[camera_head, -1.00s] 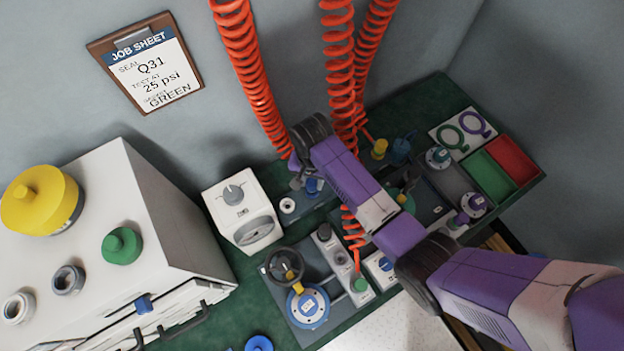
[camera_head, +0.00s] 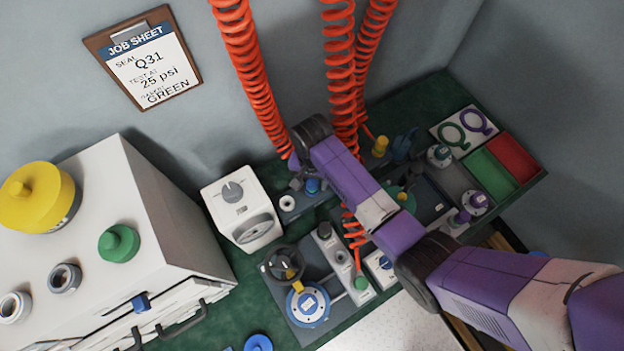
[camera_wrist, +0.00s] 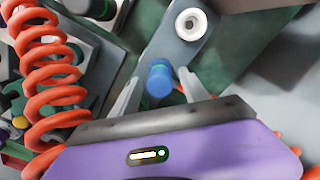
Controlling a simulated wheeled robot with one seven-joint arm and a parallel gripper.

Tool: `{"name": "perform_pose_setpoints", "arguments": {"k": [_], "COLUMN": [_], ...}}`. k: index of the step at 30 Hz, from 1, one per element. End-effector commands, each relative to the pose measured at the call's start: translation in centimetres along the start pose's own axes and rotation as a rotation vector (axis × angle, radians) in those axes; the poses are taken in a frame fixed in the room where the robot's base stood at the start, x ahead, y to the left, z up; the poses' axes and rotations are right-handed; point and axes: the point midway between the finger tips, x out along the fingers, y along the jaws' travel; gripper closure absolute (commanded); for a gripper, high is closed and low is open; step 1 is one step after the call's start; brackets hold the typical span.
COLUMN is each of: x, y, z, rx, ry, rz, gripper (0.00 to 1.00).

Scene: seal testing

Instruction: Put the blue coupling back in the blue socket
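The blue coupling (camera_wrist: 159,80) shows in the wrist view as an upright blue cylinder with a rounded top, between the two fingers of my gripper (camera_wrist: 157,82). The fingers stand apart with a gap on each side of it, so the gripper looks open around it. In the head view the blue coupling (camera_head: 313,186) is partly hidden beside my gripper (camera_head: 304,184). It stands on a grey block that also bears a white ring-shaped port (camera_wrist: 190,23). The blue socket cannot be told apart under it, and its seating is hidden.
Orange coiled hoses (camera_head: 247,75) hang close behind my wrist; one also crosses the left of the wrist view (camera_wrist: 50,75). A white dial box (camera_head: 240,208) stands left of the block. A handwheel fixture (camera_head: 284,265) is in front. Red (camera_head: 514,158) and green trays lie right.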

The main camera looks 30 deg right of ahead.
Motion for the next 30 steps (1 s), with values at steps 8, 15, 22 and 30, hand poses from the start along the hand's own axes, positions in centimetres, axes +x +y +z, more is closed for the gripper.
{"name": "perform_pose_setpoints", "arguments": {"k": [8,15,22,30], "x": [0.0,-2.1,-5.8,-7.8], "y": [0.0,-0.1,-0.1,0.0], "z": [0.0,0.0,0.0,0.0], "rx": [0.0,0.0,-0.001,0.0], "ry": [-0.001,0.002,0.002,0.0], "rz": [0.0,-0.003,-0.002,0.0], "gripper": [0.43,0.43,0.43,0.43]}}
